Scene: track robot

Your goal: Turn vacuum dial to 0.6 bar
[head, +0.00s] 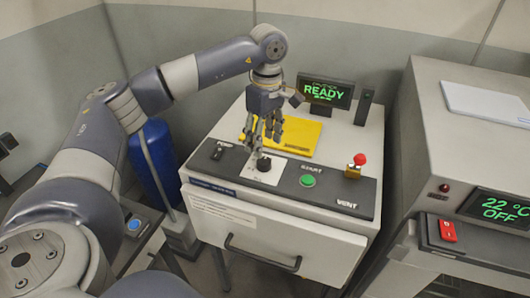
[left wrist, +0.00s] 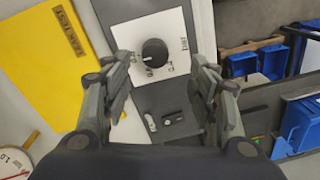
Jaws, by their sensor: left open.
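The vacuum dial (head: 264,165) is a black round knob on a white scale plate (head: 272,178) on the dark front panel of the machine. In the left wrist view the dial (left wrist: 155,52) sits between and beyond my fingertips, with scale marks around it, too small to read surely. My left gripper (head: 263,142) is open above and just behind the dial in the head view. In the left wrist view its two fingers (left wrist: 162,66) stand apart with no contact visible. My right gripper is not in view.
The panel also has a toggle switch (head: 217,150), a green button (head: 307,181) and a red-topped knob (head: 359,160). A yellow plate (head: 290,135) and a READY display (head: 325,93) lie behind. A drawer handle (head: 262,253) sticks out below. Another machine (head: 470,130) stands right.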

